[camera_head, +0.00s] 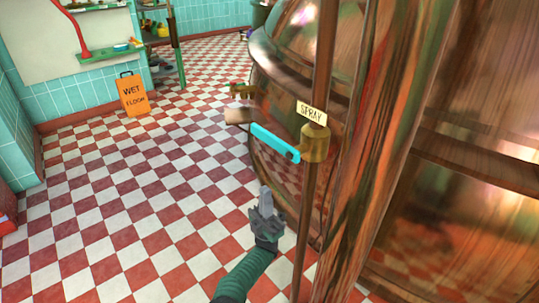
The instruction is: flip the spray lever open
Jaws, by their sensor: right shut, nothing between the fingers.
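The spray lever (273,142) is a bright cyan handle. It joins a brass valve body (315,143) on a thin copper pipe and points left and slightly up from it. A cream tag reading SPRAY (312,112) sits just above the valve. My right gripper (266,196) is grey, on a green arm that comes in from the bottom. It is shut and empty, below the lever in the picture and apart from it. My left gripper is not in view.
A large copper kettle (285,55) and a thick copper column (365,150) fill the right side. An orange WET FLOOR sign (132,95) stands by the tiled wall at the left. The red and white checkered floor (120,200) is open on the left.

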